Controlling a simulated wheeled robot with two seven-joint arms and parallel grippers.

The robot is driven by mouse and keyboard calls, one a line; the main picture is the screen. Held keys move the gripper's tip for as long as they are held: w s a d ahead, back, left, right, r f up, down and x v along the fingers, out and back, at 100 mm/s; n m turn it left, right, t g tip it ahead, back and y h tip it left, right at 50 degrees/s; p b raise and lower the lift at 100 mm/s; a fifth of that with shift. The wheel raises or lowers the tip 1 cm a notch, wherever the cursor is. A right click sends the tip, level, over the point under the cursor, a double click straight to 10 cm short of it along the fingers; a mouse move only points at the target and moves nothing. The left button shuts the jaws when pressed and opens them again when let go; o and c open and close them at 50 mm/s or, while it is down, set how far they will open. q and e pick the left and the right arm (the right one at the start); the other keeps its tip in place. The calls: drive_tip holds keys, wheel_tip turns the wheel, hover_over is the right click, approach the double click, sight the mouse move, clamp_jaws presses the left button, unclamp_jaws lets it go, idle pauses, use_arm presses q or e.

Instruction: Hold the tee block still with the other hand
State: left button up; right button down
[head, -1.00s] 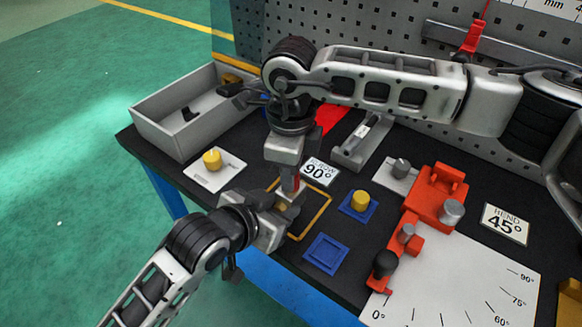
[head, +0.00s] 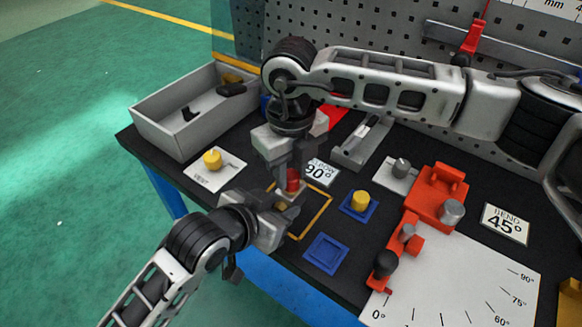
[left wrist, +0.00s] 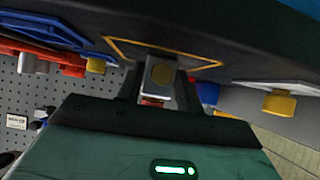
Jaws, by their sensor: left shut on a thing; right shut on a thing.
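My right gripper (head: 291,178) comes down from above and is shut on a red piece (head: 292,182), right over the tee block. The red piece also shows in the left wrist view (left wrist: 151,102). Whether it touches the block is hard to tell.
A grey bin (head: 165,132) stands at the back left. A white card with a yellow knob (head: 212,159), a blue pad with a yellow knob (head: 360,201) and an empty blue square (head: 326,254) lie around the outline. A red bending tool (head: 436,196) stands right.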

drive_tip(key=m, duration=0.2)
drive_tip(key=shift+m, duration=0.4)
drive_tip(key=c, duration=1)
unclamp_jaws()
drive_tip(key=shift+c, duration=0.9)
